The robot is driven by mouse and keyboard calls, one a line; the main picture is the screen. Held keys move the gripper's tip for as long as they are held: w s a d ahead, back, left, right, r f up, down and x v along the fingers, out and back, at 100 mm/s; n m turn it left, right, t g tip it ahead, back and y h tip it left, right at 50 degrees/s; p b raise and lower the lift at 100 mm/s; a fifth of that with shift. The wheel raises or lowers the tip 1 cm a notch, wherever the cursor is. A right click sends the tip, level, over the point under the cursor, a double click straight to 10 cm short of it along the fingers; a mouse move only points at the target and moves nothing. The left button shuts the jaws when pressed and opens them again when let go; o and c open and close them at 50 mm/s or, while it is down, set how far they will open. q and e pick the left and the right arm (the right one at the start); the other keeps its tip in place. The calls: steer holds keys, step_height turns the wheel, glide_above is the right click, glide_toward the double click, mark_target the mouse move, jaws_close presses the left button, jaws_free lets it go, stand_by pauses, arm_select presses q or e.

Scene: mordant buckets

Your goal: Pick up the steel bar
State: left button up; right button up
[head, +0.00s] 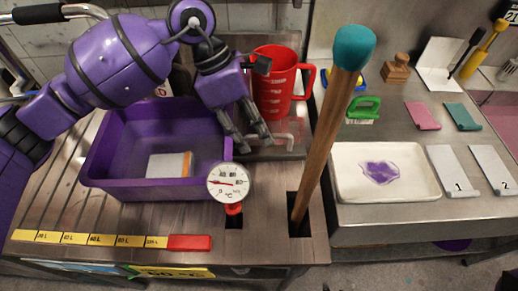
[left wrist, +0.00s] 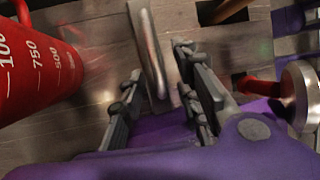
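In the left wrist view the steel bar (left wrist: 147,45) stretches away from between the finger ends. My left gripper (head: 250,143) points down beside the purple tub, and its fingers are spread. In the left wrist view the left gripper (left wrist: 160,90) has a finger on each side of the bar's near end, with gaps visible. My right gripper is not in view.
A purple tub (head: 100,176) stands left of the gripper, with a dial thermometer (head: 228,183) at its front corner. A red measuring jug (head: 273,85) is close behind. A wooden pole with a teal cap (head: 354,47) stands at the right in a slot.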

arm_select(q)
steer(key=shift+x, duration=1.05)
jaws_close()
steer(key=shift+r, duration=0.1)
